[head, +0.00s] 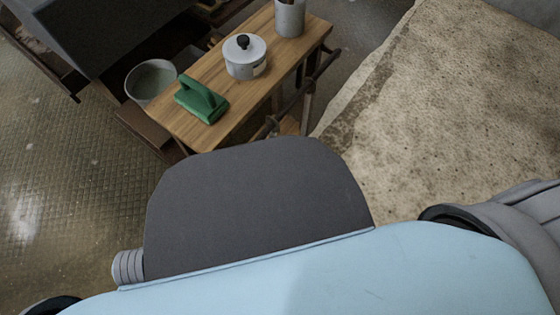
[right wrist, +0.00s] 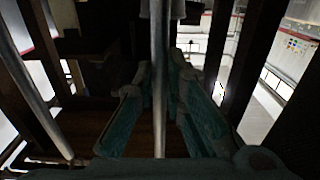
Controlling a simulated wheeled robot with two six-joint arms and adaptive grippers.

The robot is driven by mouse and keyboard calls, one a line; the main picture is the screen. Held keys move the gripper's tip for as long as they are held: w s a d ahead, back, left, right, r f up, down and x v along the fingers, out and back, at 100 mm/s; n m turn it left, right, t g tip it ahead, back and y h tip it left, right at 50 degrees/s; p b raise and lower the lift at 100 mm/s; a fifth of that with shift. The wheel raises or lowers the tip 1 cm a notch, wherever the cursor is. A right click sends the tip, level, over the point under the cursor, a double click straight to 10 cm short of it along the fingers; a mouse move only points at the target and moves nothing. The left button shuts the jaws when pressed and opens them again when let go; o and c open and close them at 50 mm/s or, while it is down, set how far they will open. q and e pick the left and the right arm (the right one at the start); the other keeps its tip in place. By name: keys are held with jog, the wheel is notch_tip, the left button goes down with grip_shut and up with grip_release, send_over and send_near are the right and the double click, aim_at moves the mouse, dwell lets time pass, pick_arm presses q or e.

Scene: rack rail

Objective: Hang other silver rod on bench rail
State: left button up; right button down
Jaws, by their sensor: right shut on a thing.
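In the right wrist view my right gripper (right wrist: 160,78) has its teal-padded fingers closed around a silver rod (right wrist: 159,120), which runs straight up the middle of the picture. Another long silver rod (right wrist: 38,95) slants down the left side of that view, apart from my fingers. In the head view the wooden bench (head: 206,67) stands ahead, with a thin dark rail (head: 301,93) along its right side. Neither gripper shows in the head view, and no rod can be made out on the rail there. My left gripper is out of sight.
On the bench are a green handled block (head: 202,100), a white lidded pot (head: 245,58) and a grey canister (head: 290,18). A grey bucket (head: 151,82) is beside its left edge. A rough stone-like slab (head: 455,110) lies to the right. Dark uprights (right wrist: 262,58) flank the right wrist view.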

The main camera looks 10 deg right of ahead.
jog(key=shift+f, duration=0.45)
jog(key=c, duration=1.6)
grip_release()
jog(key=shift+s+f, duration=0.1)
jog(key=v, duration=1.1)
jog(key=shift+s+d, duration=0.3)
